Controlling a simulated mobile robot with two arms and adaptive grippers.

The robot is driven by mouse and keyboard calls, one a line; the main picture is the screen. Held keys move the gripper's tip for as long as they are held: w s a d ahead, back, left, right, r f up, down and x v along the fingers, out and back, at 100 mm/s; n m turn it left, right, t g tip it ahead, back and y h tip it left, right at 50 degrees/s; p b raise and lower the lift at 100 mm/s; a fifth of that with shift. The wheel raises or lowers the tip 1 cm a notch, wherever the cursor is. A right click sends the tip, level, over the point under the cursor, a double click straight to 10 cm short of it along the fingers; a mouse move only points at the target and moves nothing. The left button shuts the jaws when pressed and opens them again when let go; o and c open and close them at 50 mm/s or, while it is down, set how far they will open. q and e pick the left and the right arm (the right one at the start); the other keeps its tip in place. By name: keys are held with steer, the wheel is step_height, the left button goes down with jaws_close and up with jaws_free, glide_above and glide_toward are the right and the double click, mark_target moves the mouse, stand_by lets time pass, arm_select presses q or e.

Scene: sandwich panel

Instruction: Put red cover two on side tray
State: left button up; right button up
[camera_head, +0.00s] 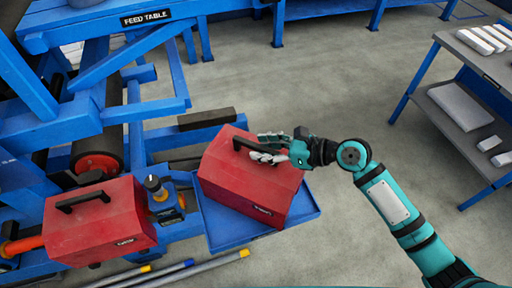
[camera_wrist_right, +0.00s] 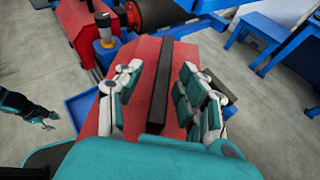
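A red cover (camera_head: 240,180) with a black handle (camera_head: 262,151) sits on the blue side tray (camera_head: 228,238), turned at an angle to it. Another red cover (camera_head: 95,228) with a black handle stands to the left, beside the rollers. My right gripper (camera_head: 268,148) is at the handle of the cover on the tray. In the right wrist view, its fingers (camera_wrist_right: 152,98) are spread on both sides of the handle (camera_wrist_right: 160,85), with gaps between. My left gripper (camera_wrist_right: 48,120) shows small at the left of that view; its finger state is unclear.
A blue-framed feed table (camera_head: 145,18) stands at the back left. A grey shelf rack (camera_head: 455,95) with pale blocks is at the right. Rods (camera_head: 190,272) lie in front. The middle floor is clear.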

steer(key=b+v, duration=0.1)
steer(key=v, duration=0.7)
steer(key=shift+s+d+f, duration=0.1)
steer(key=shift+d, duration=0.1)
steer(key=shift+s+d+r, duration=0.2)
steer(key=shift+d+r, duration=0.15)
steer(key=shift+d, duration=0.1)
